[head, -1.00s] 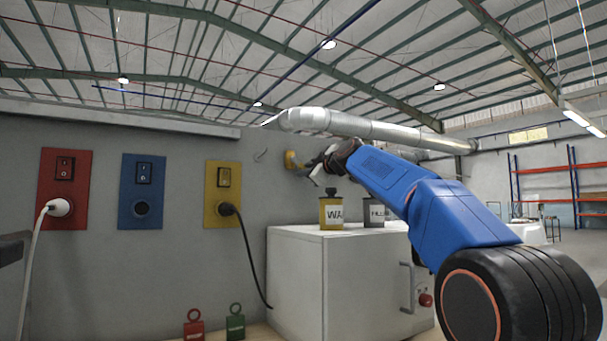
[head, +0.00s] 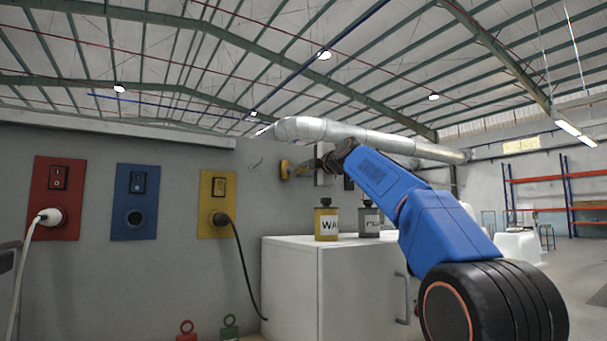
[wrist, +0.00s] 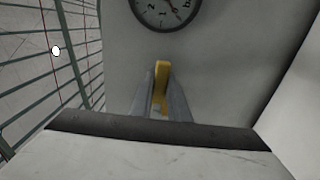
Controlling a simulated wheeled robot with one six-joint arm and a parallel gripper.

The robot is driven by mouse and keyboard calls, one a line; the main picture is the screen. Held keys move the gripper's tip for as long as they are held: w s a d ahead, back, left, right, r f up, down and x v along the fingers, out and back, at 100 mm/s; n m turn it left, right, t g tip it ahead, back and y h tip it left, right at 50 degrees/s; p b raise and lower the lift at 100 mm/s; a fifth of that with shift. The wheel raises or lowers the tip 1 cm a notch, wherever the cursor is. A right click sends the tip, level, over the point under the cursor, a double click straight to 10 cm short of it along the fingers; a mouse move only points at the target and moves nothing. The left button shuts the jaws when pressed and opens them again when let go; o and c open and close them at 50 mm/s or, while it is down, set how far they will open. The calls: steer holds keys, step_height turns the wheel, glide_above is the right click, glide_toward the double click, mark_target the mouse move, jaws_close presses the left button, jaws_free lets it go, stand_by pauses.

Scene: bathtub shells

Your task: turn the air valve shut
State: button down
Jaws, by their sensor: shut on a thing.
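The yellow air valve (head: 286,169) is on the grey wall in the head view, above the white cabinet and right of the yellow socket plate. Its yellow handle (wrist: 161,80) stands between my two grey fingers in the wrist view. My gripper (head: 307,168) reaches it from the right and is shut on the handle. The finger ends and part of the valve body are hidden or too small to make out.
A yellow tin (head: 326,222) and a grey tin (head: 370,222) stand on the white cabinet (head: 290,285) below my arm. Red, blue and yellow (head: 218,190) electric plates are on the wall at left. A black cable (head: 245,270) hangs from the yellow one.

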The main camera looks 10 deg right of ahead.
stand_by(0.4)
steer(key=c, duration=1.7)
jaws_free()
steer(key=shift+s, duration=0.1)
steer(key=v, duration=1.7)
steer(key=shift+s, duration=0.1)
